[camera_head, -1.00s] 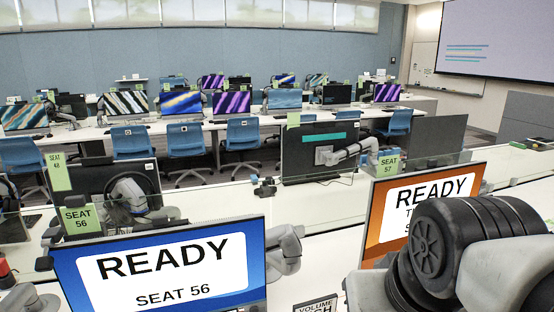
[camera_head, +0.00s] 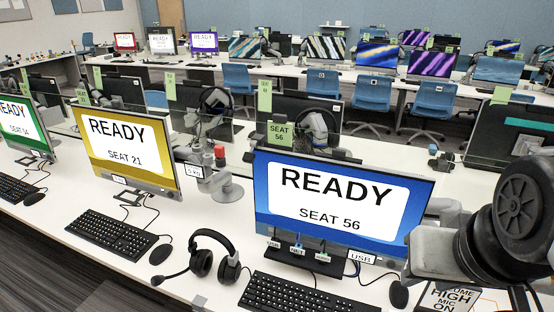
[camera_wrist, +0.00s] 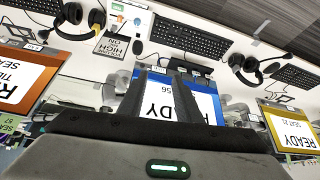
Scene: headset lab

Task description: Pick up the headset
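A black over-ear headset with a boom microphone (camera_head: 213,258) lies on the white desk between the seat 21 and seat 56 keyboards. In the wrist view, which is upside down, this headset (camera_wrist: 247,68) is at the upper right, beyond and right of my fingers. A second black headset (camera_wrist: 97,18) lies at the upper left of the wrist view. My gripper (camera_wrist: 160,88) shows there as two dark fingers with a gap between them. It looks open and empty, over the blue seat 56 monitor and clear of both headsets. The head view shows my arm at right, not the fingertips.
The blue seat 56 monitor (camera_head: 340,205) stands right of the headset. The yellow seat 21 monitor (camera_head: 125,150) stands left. Keyboards (camera_head: 112,235) and (camera_head: 290,296) flank the headset. A mouse (camera_head: 160,254) lies to its left. A small grey arm (camera_head: 210,180) stands behind it.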

